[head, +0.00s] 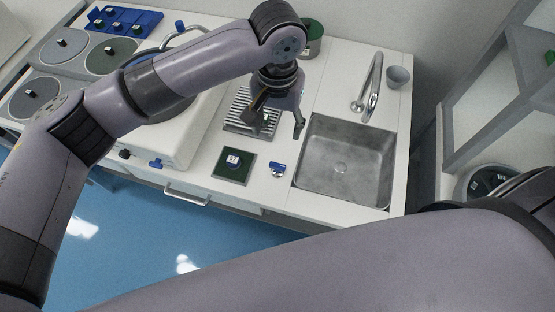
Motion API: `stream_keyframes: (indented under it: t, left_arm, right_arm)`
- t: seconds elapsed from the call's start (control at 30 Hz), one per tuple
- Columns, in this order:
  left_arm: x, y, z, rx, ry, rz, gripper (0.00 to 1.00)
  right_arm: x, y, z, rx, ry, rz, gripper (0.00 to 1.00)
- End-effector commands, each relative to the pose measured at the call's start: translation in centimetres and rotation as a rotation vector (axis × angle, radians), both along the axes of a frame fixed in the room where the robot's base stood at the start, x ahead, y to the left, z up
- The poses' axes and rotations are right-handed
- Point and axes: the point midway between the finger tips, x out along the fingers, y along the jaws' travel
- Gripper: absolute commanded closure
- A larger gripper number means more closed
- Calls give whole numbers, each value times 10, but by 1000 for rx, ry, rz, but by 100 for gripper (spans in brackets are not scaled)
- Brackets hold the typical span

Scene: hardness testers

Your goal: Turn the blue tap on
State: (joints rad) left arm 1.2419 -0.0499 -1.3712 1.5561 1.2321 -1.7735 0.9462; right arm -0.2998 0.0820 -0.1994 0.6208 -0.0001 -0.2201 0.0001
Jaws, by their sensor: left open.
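A small blue tap (156,163) sticks out low on the front side of the white box-shaped unit (185,140), near its right part. A small black knob or tap (124,153) sits to its left on the same side. My left gripper (279,125) points down above the counter, right of the white unit and apart from the blue tap. It is open, its fingers spread, with nothing seen between them. My left arm passes over the unit and hides part of its top. My right gripper is out of view; my right arm crosses the bottom of the picture.
Beneath and beside the left gripper are a slotted drip tray (238,123), a green square plate (232,166) with a small block on it, and a small blue-and-white item (277,169). A steel sink (345,165) with a curved faucet (372,88) lies to the right.

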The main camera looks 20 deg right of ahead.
Motion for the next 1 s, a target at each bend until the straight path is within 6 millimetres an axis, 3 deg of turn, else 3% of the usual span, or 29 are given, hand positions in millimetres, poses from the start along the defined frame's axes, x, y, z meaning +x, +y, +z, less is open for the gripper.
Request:
stream_keyframes:
  t: [0.17, 0.7, 1.0]
  left_arm:
    - [-1, 1, -26, 3, 4, 0, 43]
    - [0, 1, -139, 1, 2, 0, 43]
    - [0, 0, -168, -2, 0, -2, 43]
  right_arm:
    - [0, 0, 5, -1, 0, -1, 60]
    - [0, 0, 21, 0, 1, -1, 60]
    - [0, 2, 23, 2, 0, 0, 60]
